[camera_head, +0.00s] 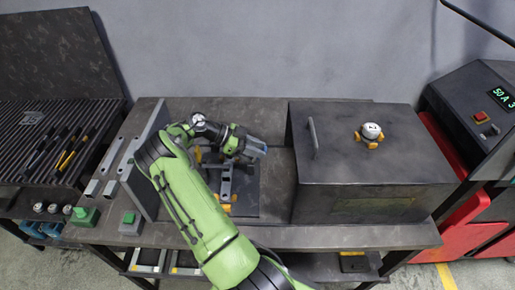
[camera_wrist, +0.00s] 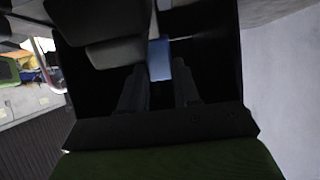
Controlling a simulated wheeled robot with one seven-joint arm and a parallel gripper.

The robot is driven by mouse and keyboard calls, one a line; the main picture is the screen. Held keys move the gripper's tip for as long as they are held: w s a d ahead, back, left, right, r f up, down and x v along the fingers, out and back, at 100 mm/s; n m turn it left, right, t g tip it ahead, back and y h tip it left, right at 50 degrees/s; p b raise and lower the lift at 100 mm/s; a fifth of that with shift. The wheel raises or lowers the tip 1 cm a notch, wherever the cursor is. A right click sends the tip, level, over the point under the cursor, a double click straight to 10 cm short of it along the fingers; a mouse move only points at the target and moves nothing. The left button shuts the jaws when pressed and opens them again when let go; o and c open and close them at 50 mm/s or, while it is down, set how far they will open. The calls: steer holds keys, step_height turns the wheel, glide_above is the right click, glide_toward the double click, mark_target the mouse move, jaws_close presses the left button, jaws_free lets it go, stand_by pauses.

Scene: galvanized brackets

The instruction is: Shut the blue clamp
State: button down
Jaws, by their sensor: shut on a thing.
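My green arm reaches over the dark bench, and my gripper (camera_head: 252,147) is at the fixture plate left of the big dark box. A small blue part (camera_head: 259,144) of the clamp shows at the gripper's fingertips. In the wrist view the blue clamp part (camera_wrist: 159,60) lies between the two dark fingers of my gripper (camera_wrist: 158,85), which are shut on it. Grey bracket pieces and yellow-orange clamp parts (camera_head: 226,198) are on the plate below. My arm hides much of the fixture, and the wrist view is dark, so the clamp's angle cannot be told.
A large dark box (camera_head: 365,165) with a handle stands right of the fixture. A grey upright plate (camera_head: 148,160) stands on its left. Green button boxes (camera_head: 85,215) sit at the front left edge. A red and black machine (camera_head: 480,120) is at the far right.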

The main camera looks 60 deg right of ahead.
steer(key=shift+w, duration=0.15)
stand_by(0.4)
steer(key=c, duration=0.8)
jaws_free()
steer(key=shift+r, duration=0.15)
